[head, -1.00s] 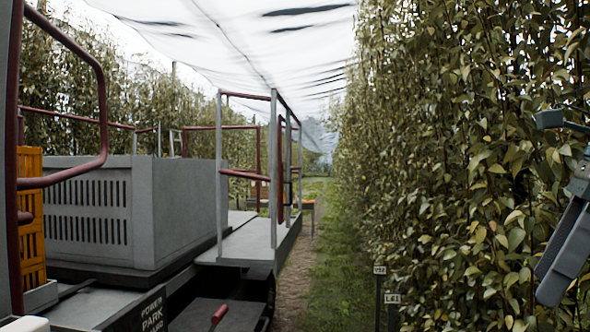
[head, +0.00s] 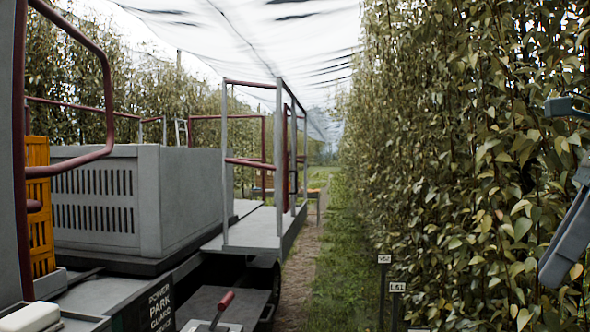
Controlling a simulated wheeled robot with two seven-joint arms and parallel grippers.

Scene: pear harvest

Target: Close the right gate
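A grey harvest platform (head: 262,230) stands left of centre with grey and dark red rails. A grey-post rail with red bars (head: 252,162) stands at its near edge, and a dark red upright frame (head: 285,165) shows behind it. A dark red tube loop (head: 108,85) stands close at the left. I cannot tell which of these is the right gate or whether it is open. My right gripper (head: 566,175) is cut off by the right edge, in front of the foliage and far from the rails. It touches no rail. My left gripper is out of view.
A grey slatted bin (head: 180,200) and an orange crate (head: 40,225) sit on the platform. A red-handled lever (head: 222,306) and a dark sign (head: 158,308) are in front. Pear foliage (head: 440,140) fills the right. A dirt and grass path (head: 325,255) runs between, with label posts (head: 384,259) beside it.

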